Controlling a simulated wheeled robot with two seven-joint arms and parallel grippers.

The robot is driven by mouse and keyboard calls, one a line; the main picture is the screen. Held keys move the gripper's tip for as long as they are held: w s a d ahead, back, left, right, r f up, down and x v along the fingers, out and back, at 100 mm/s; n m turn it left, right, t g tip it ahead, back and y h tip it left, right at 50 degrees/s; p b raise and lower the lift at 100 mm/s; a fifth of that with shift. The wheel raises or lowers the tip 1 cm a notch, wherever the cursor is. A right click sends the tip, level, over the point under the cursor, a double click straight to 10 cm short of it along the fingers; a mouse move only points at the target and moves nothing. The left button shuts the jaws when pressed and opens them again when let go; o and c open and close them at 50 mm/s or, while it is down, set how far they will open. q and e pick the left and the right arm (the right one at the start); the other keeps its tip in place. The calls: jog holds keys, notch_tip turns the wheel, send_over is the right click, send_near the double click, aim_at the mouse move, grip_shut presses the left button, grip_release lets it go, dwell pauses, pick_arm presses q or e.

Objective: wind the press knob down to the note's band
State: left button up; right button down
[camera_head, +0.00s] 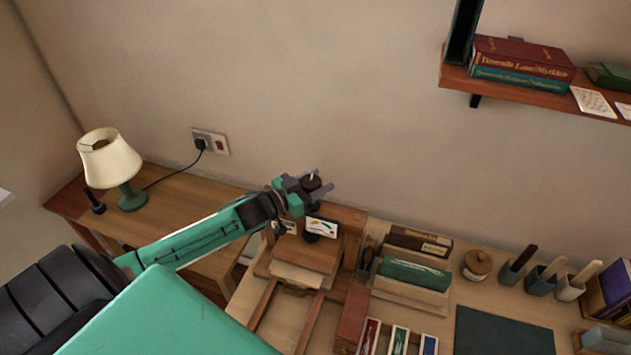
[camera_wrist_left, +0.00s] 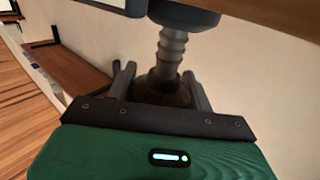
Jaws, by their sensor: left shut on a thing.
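The press (camera_head: 297,257) is a wooden frame on the desk. Its dark brown round knob (camera_head: 311,181) is at the top. My left gripper (camera_head: 318,188) is shut on the knob, one finger on each side. In the left wrist view the knob (camera_wrist_left: 163,91) sits between the fingers, with a grey ribbed screw (camera_wrist_left: 171,48) running from it to a dark round part (camera_wrist_left: 184,15). A white gauge card (camera_head: 323,227) with coloured marks stands just below the gripper. A smaller pale card (camera_head: 287,226), its writing too small to read, is left of it. My right gripper is not in view.
A lamp (camera_head: 112,160) stands on the left desk. A shelf (camera_head: 520,94) with books hangs at upper right.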

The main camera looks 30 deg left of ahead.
pick_arm(q)
jog(key=shift+w+r+m+h, duration=0.15)
jog(key=shift+r+m+h, duration=0.3)
jog(key=shift+h, duration=0.25)
jog(key=shift+g, duration=0.3)
jog(key=o, duration=1)
jog(key=shift+c, duration=0.2)
jog(key=shift+d+f, duration=0.1)
jog(key=shift+f, duration=0.05)
jog(key=shift+f, duration=0.1)
